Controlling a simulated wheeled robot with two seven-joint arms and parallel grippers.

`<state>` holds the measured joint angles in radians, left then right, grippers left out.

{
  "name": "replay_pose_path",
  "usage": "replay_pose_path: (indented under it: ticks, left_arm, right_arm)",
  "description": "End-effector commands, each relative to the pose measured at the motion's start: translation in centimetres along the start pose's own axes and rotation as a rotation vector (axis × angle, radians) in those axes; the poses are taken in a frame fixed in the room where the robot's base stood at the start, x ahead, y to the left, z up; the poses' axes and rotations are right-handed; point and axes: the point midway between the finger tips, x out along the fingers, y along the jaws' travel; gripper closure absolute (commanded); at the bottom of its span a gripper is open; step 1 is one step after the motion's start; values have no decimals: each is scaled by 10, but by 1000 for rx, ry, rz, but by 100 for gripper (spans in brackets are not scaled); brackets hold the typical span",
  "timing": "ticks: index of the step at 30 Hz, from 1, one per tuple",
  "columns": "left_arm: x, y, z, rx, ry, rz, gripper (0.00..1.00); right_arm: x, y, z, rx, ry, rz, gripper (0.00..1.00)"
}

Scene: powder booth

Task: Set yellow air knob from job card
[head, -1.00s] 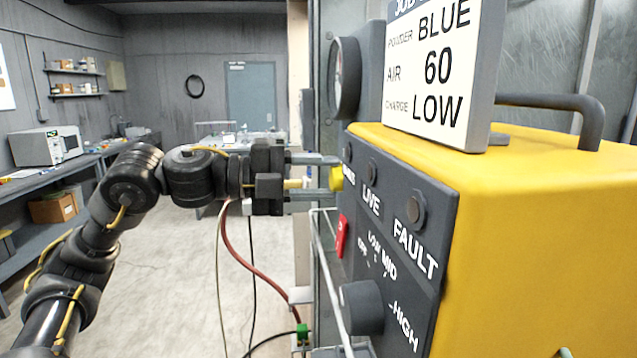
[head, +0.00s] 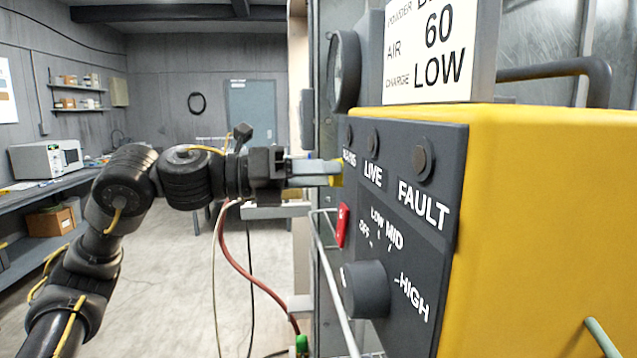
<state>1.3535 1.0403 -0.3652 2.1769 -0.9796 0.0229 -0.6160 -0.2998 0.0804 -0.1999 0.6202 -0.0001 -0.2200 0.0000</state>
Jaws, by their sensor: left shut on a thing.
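The yellow air knob (head: 337,174) is at the far left edge of the dark control panel (head: 445,180), mostly hidden behind my fingers. My left gripper (head: 332,172) reaches it from the left and is shut on it. The fingers look flat, one nearly covering the other. The job card (head: 432,50) stands on top of the yellow unit; I read AIR 60 and CHARGE LOW, and its top line is cut off. A round gauge (head: 345,72) is seen nearly edge-on above the knob, so its reading is hidden. My right gripper is not in view.
The panel has a black rotary knob (head: 366,288) marked OFF, LOW, MID, HIGH, a red switch (head: 343,225) and several round indicators. A red hose (head: 250,275) hangs below my wrist. Floor to the left is clear.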

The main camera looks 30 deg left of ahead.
Motion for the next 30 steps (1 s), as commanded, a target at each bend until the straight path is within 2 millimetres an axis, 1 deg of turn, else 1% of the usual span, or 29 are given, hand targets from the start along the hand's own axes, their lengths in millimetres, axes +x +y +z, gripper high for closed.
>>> replay_pose_path:
  ticks: [1,15,22,30]
  left_arm:
    - [0,1,-2,44,-2,-1,83]
    - [0,2,-3,460,-26,-6,83]
    - [0,2,-2,601,-34,-7,83]
    - [0,2,-2,686,-39,-8,84]
  right_arm:
    - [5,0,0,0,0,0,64]
    - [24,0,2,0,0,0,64]
    - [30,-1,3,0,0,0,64]
    - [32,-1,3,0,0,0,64]
